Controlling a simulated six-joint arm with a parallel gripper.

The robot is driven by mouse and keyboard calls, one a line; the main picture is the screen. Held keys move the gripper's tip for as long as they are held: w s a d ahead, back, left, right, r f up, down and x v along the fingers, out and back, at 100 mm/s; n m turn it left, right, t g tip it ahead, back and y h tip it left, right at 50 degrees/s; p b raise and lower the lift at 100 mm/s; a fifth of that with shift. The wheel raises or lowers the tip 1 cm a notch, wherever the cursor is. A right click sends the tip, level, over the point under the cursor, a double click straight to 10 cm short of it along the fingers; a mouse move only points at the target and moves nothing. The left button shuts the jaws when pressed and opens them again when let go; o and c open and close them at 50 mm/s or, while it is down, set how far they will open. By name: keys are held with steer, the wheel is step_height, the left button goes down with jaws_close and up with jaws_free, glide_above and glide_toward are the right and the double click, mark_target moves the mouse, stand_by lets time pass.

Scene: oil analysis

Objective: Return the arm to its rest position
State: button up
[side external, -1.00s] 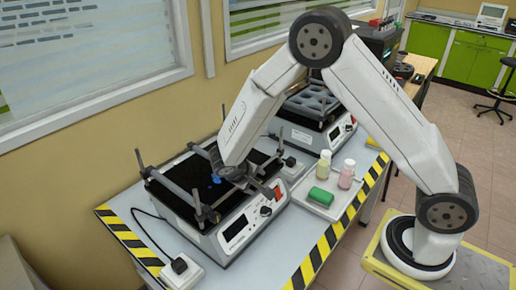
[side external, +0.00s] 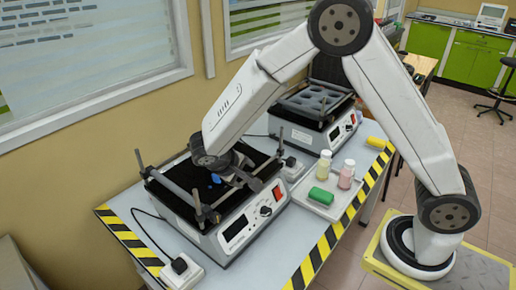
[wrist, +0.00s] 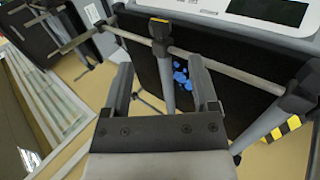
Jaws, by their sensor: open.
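My gripper (side external: 250,178) is over the near shaker, at the end of my bent arm in the side external view. In the wrist view its two fingers (wrist: 163,82) stand apart with nothing held between them. The near shaker (side external: 243,229) has a black platform with grey clamp bars and a white front with a display and a red switch. Blue pieces (wrist: 181,75) show on the black platform beyond the fingers; a bit of blue also shows in the side view (side external: 216,178). I cannot tell the gap between fingers and bars.
A second shaker (side external: 328,137) stands behind. A tray (side external: 322,210) holds two capped bottles (side external: 347,176) and a green object (side external: 321,196). A yellow object (side external: 376,142) lies near the striped table edge (side external: 320,252). A wall with windows is at the left.

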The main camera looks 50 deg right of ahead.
steer(key=s+d+r+t+y, duration=0.2)
steer(key=s+y, duration=0.5)
steer(key=s, duration=0.6)
steer(key=shift+s+d+r+t+y, duration=0.2)
steer(key=shift+r+t+y, duration=0.1)
steer(key=shift+r, duration=0.15)
